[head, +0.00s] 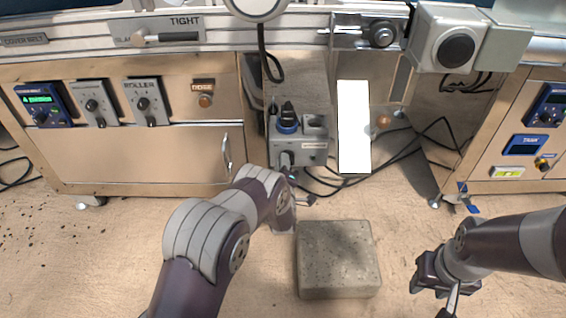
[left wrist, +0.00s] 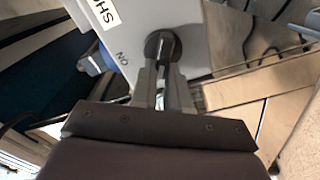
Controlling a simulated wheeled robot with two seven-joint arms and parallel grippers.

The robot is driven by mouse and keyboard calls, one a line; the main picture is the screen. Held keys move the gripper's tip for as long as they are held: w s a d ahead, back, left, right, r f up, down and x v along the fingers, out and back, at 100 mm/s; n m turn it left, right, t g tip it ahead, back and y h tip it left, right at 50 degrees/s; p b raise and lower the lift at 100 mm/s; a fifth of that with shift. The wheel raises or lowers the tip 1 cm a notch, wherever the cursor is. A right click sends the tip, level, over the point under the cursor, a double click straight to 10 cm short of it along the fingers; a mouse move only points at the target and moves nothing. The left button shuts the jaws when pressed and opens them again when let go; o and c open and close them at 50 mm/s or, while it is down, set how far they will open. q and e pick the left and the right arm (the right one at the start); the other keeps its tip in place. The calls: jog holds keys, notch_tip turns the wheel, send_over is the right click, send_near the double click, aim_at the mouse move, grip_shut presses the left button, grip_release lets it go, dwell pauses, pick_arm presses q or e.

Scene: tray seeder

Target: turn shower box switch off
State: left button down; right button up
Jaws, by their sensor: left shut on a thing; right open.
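The shower box is a grey box (head: 313,152) low on the machine between the cabinets, with a blue-based dark knob (head: 288,122) on top. It fills the upper middle of the left wrist view (left wrist: 195,25), with a partly cut-off label and small letters reading "NO" or "ON" beside a round dark switch (left wrist: 152,42). My left gripper (head: 287,163) is at the front of the box. In the left wrist view its fingers (left wrist: 163,75) are closed on the switch's handle, which they partly hide. My right gripper (head: 433,290) is open and empty above the floor at the right.
A grey stone-like block (head: 338,258) lies on the floor right of my left forearm. Black cables (head: 370,172) run across the floor by the box. A bright white panel (head: 353,125) stands right of the box. Cabinets with controls flank both sides.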

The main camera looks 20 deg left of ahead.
pick_arm(q)
jog(key=shift+s+f, duration=0.1)
dwell(0.3)
jog(key=c, duration=1.1)
grip_release()
jog(key=p+v, duration=0.6)
jog(key=v, duration=0.6)
jog(key=shift+s+d, duration=0.1)
jog(key=shift+s, duration=0.25)
